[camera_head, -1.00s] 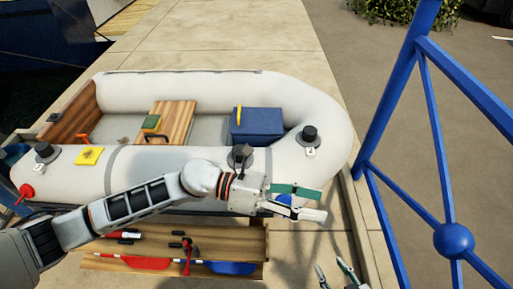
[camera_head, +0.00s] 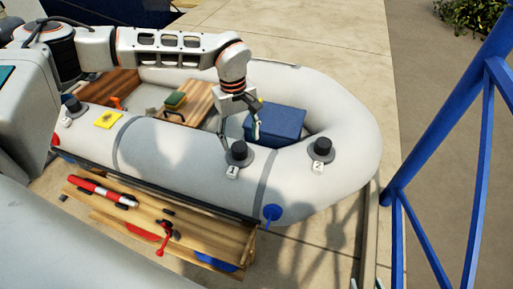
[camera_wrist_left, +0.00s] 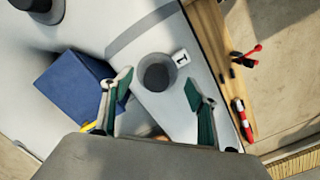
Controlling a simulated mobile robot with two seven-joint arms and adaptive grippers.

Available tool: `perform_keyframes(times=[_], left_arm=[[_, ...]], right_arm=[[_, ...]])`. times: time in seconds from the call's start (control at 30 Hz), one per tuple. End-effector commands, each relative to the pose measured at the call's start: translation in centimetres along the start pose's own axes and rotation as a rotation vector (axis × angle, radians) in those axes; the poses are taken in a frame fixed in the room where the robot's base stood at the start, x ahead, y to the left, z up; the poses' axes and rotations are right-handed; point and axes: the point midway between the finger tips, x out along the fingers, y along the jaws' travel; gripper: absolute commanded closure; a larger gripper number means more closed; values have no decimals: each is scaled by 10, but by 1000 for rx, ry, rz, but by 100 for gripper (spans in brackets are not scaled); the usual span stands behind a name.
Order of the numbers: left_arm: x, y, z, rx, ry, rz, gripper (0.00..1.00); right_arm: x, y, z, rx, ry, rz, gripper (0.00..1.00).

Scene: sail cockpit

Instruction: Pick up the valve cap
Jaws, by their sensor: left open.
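A black valve cap (camera_head: 239,150) sits upright on its grey base on the white inflatable boat, beside a label reading 1. It also shows in the left wrist view (camera_wrist_left: 158,75) as a dark round top. My left gripper (camera_head: 240,138) is open above and just behind this cap in the head view. In the left wrist view its two green-padded fingers (camera_wrist_left: 158,88) stand on either side of the cap, apart from it. A second cap (camera_head: 322,147) stands to the right, by label 2, and a third (camera_head: 72,104) at the far left.
A blue box (camera_head: 276,125) lies inside the boat, close behind my left gripper. A wooden tray (camera_head: 235,238) with red, white and blue tools stands in front of the boat. A blue railing (camera_head: 440,140) rises at the right.

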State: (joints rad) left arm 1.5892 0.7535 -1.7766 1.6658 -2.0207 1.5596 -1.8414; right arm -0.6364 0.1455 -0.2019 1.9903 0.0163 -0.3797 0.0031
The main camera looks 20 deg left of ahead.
Motion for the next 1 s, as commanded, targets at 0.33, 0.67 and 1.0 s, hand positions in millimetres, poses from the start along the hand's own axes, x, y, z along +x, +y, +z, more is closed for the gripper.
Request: perform_keyframes(times=[0.33, 0.67, 1.0], left_arm=[[7, -10, -26, 11, 64, -28, 41], [38, -6, -25, 12, 61, -26, 41], [67, -5, -27, 10, 63, -23, 41]], right_arm=[[2, -3, 2, 1, 0, -4, 60], [2, -9, 7, 8, -6, -7, 60], [4, -2, 10, -3, -8, 3, 60]])
